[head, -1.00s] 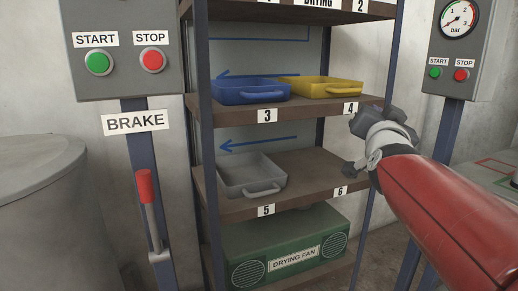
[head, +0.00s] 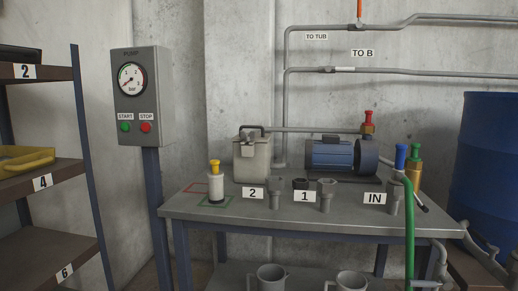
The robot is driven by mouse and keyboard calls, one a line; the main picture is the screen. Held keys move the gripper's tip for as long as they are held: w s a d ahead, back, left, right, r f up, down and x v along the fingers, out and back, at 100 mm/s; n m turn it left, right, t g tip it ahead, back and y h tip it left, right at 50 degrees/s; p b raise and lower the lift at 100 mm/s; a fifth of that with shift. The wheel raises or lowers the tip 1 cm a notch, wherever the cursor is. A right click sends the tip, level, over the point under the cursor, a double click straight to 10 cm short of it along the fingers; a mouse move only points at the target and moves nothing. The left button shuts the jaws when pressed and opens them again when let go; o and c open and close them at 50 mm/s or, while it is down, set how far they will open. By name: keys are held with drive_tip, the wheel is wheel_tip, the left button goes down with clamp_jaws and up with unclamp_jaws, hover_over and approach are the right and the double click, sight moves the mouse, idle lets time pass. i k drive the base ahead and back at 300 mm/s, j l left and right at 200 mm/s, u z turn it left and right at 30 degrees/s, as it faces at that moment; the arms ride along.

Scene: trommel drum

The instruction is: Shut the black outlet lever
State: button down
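No lever that I can clearly tell as the black outlet lever shows. A small dark handle with a pale tip (head: 421,206) sticks out at the right end of the pump table, beside the green hose; I cannot tell what it works. Grey pipe fittings (head: 485,252) show low at the right, below the blue drum (head: 490,165); no black lever can be made out on them. My gripper is out of view.
The pump table (head: 225,213) holds a blue motor pump (head: 335,154), a grey tank (head: 251,160) and a yellow-capped bottle (head: 215,186). A green hose (head: 409,235) hangs over its front. A control box (head: 142,95) and shelf rack (head: 75,150) stand left.

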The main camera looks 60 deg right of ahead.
sight(479, 238)
drive_tip(key=z, duration=3.8)
drive_tip(key=i+j, duration=0.3)
drive_tip(key=j, duration=0.15)
drive_tip(key=u, duration=0.05)
